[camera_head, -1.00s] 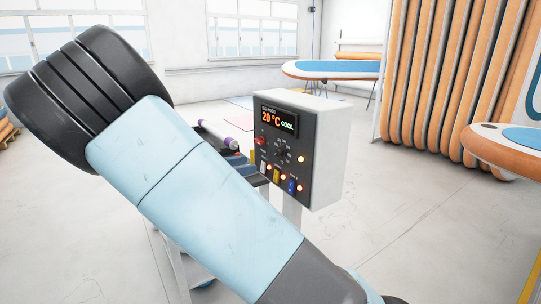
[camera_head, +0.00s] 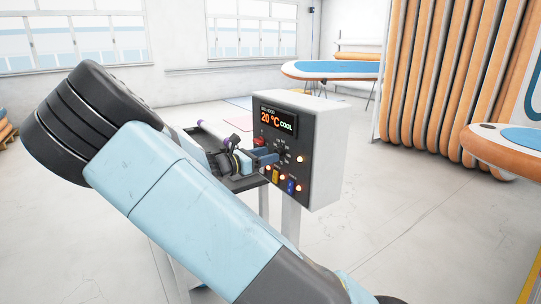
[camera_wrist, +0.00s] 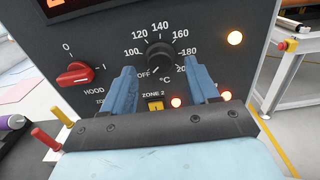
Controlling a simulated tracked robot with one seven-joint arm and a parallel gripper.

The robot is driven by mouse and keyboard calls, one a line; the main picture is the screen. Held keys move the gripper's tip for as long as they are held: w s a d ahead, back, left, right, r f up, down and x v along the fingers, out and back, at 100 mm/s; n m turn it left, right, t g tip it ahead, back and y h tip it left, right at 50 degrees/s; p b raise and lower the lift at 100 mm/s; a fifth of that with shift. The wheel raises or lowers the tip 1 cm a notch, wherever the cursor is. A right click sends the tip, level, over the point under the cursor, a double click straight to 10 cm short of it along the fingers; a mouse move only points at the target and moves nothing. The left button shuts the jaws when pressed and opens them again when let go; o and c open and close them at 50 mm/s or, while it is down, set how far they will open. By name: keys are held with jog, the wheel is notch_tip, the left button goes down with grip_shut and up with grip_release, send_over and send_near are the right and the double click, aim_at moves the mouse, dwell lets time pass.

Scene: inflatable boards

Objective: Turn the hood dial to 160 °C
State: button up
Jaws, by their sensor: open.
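The control box (camera_head: 322,150) has a dark front panel with a display (camera_head: 278,121) reading 20 °C COOL. The black temperature dial (camera_wrist: 160,56) is at the upper middle of the wrist view, ringed by white numbers and an OFF mark. Its pointer setting is too small to read. A red HOOD switch (camera_wrist: 75,74) sits to its left. My gripper (camera_wrist: 164,76) is open, its two blue fingers pointing at the panel, one on each side of the dial's lower part; contact cannot be told. In the head view my gripper (camera_head: 262,157) is at the panel, partly covering the dial.
Lit orange lamps (camera_wrist: 235,38) and a yellow ZONE 2 switch (camera_wrist: 155,105) are near the dial. Red and yellow levers (camera_wrist: 45,138) stand at the lower left. A tray with a purple-ended roller (camera_head: 212,134) lies left of the box.

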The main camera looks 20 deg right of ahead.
jog(key=shift+x, duration=1.3)
jog(key=shift+a, duration=0.1)
jog(key=c, duration=1)
